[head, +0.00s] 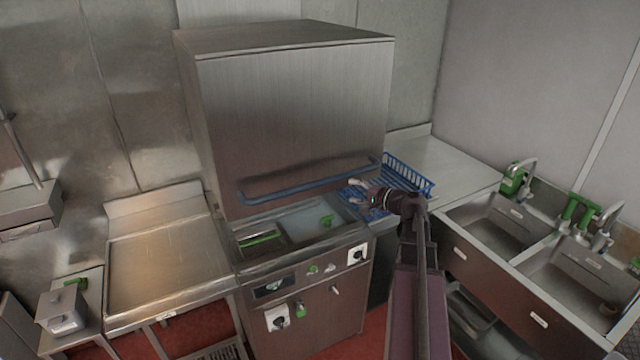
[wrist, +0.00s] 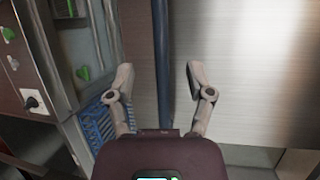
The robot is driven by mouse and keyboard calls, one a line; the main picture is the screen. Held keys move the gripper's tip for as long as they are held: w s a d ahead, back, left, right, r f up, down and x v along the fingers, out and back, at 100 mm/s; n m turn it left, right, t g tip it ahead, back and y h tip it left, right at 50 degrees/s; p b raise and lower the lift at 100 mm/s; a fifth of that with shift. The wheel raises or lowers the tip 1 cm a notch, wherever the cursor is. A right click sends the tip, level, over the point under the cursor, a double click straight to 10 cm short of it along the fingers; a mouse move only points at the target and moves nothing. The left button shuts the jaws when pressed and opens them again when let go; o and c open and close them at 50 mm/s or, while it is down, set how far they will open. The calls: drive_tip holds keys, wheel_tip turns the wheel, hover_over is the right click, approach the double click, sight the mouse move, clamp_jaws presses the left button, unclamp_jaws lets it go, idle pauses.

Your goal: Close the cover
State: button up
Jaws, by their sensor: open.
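The cover is a large steel hood (head: 290,110) raised above the machine's wash opening (head: 290,225), leaving a gap under its lower edge. A blue bar handle (head: 285,190) runs across the hood's lower front. My gripper (head: 356,191) is near the right end of this bar, with fingers apart and empty. In the wrist view my open gripper (wrist: 160,75) has the blue bar (wrist: 161,50) lined up between its two fingertips, and the steel hood (wrist: 245,70) fills the right side. I cannot tell how far the bar is from the fingers.
A blue rack (head: 410,178) sits on the counter right of the machine. Sinks with taps (head: 525,235) stand further right. A steel side table (head: 165,255) is at the left. The control panel (head: 305,275) is below the opening. Red floor shows below.

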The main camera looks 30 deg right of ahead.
sight(323, 183)
drive_tip(key=b+x, duration=0.2)
drive_tip(key=x, duration=1.1)
drive_tip(key=shift+w+a+f, duration=0.1)
drive_tip(key=shift+w+f, duration=0.1)
drive_tip(key=shift+w, duration=0.05)
clamp_jaws()
